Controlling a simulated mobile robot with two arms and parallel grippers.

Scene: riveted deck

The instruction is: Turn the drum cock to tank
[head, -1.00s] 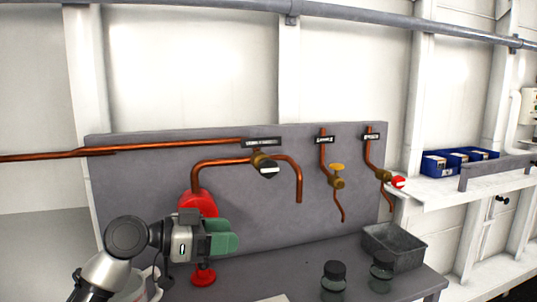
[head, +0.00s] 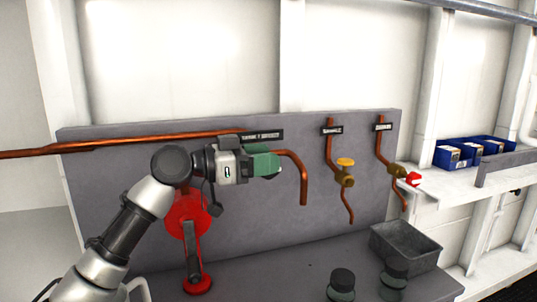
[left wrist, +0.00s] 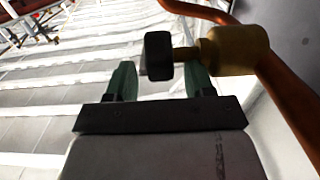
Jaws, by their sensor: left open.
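The drum cock is a brass body (left wrist: 238,50) with a black handle (left wrist: 158,55), on copper pipe (head: 296,172) under a long dark label (head: 262,135). My left gripper (head: 270,161) hides the cock in the head view. In the left wrist view its two green fingers (left wrist: 160,82) stand apart, one on each side of the black handle. The handle lies at or just beyond the fingertips; I cannot tell whether either finger touches it. The right gripper is out of view.
A yellow-handled valve (head: 345,170) and a red-handled valve (head: 405,176) are mounted to the right on the grey panel (head: 120,200). Below stand a red hand pump (head: 187,216), a grey bin (head: 405,247) and two dark-lidded jars (head: 342,283). Blue boxes (head: 450,158) sit on the right shelf.

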